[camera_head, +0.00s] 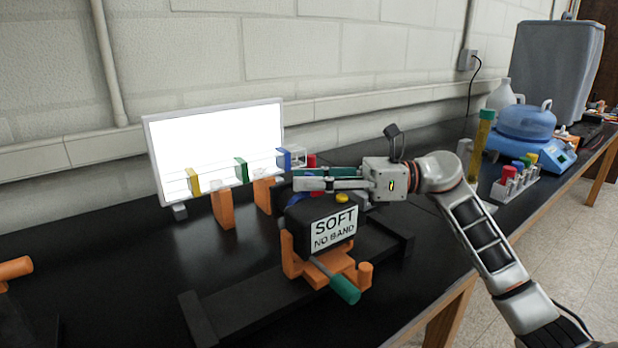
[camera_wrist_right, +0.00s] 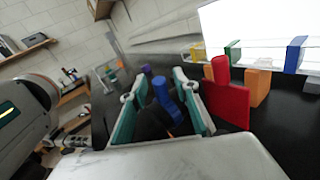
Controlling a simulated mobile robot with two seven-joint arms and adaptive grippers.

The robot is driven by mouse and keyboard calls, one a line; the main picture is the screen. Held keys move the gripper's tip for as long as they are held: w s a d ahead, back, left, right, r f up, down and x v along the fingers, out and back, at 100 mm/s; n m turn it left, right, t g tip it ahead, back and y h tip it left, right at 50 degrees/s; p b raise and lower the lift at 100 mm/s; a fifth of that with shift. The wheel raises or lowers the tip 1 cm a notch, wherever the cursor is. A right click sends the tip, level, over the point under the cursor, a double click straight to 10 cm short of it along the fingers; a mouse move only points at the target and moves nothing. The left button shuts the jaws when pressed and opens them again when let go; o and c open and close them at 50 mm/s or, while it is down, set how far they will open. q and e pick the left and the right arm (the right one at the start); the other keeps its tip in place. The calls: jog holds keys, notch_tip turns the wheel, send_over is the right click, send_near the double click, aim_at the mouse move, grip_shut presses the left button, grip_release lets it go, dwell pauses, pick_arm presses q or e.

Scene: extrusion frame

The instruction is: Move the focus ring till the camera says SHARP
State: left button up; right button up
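The camera is a black box whose white screen (camera_head: 333,230) reads SOFT and NO BAND. It sits on an orange mount (camera_head: 330,268) with a green-handled lever (camera_head: 345,289). A yellow button (camera_head: 342,198) is on its top. My right gripper (camera_head: 300,180) is over the camera's top, fingers pointing left. In the right wrist view its two teal-padded fingers (camera_wrist_right: 158,90) are apart, with an upright blue piece (camera_wrist_right: 165,94) between them; contact is not clear. I cannot tell whether this piece belongs to the focus ring, which is mostly hidden. My left gripper is not in view.
A bright white panel (camera_head: 215,140) stands behind, with yellow, green and blue clips on a clear rail and orange posts (camera_head: 222,208). A red piece (camera_wrist_right: 228,98) stands right of the fingers. A tube rack (camera_head: 513,185) and blue vessel (camera_head: 525,122) are at the right.

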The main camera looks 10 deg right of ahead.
jog(key=shift+a, duration=0.1)
grip_shut()
jog(key=shift+r, duration=0.1)
jog(key=shift+s+a+r+n+h+p, duration=0.2)
jog(key=shift+a+n+h+p, duration=0.3)
jog(key=shift+h, duration=0.4)
jog(key=shift+f, duration=0.1)
grip_release()
